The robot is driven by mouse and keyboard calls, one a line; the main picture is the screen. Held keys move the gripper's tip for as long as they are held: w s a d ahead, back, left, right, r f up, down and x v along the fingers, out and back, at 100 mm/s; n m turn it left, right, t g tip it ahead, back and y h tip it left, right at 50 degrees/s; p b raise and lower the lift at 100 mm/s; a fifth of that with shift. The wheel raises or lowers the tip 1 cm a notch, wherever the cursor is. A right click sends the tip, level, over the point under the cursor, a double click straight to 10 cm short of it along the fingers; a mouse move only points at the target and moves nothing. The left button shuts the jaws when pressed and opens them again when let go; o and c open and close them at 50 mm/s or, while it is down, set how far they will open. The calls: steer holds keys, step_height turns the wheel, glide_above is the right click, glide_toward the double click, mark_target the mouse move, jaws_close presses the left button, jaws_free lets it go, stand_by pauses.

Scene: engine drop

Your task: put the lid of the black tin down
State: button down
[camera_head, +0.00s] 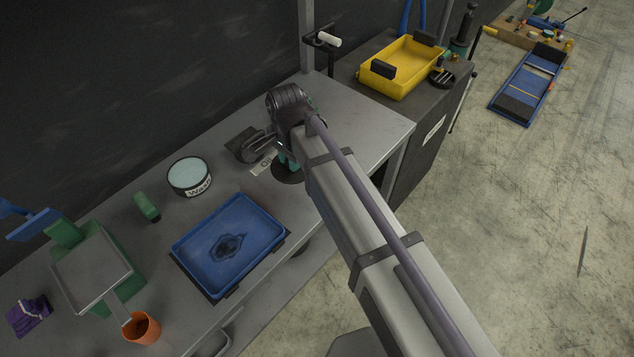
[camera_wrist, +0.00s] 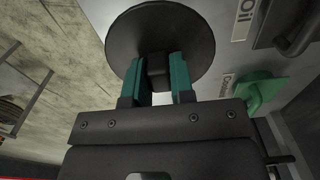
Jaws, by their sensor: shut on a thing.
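My gripper (camera_wrist: 161,70) is shut on the knob of a round black lid (camera_wrist: 175,25); its two teal fingers stand on either side of the knob. In the head view my gripper (camera_head: 287,162) is mostly hidden by my arm. The black lid (camera_head: 284,176) shows there as a dark disc over the right part of the grey bench. I cannot tell whether the lid touches the surface below it. The black tin itself is not clearly seen.
A dark object (camera_head: 246,146) and an "Oil" label (camera_head: 263,164) are just left of my gripper. A round tin labelled "Waste" (camera_head: 189,172), a blue tray (camera_head: 262,211) and a green scoop (camera_head: 147,207) stand further left. The bench's right end (camera_head: 370,125) is clear.

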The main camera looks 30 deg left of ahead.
mark_target(293, 191)
steer(key=shift+a, duration=0.1)
steer(key=shift+f+b, duration=0.35)
step_height(293, 191, down, 10)
steer(key=b, duration=1)
steer(key=shift+s+a, duration=0.1)
steer(key=shift+r+p, duration=0.35)
steer(key=shift+f, duration=0.25)
steer(key=c, duration=1)
jaws_free()
steer(key=shift+r, duration=0.1)
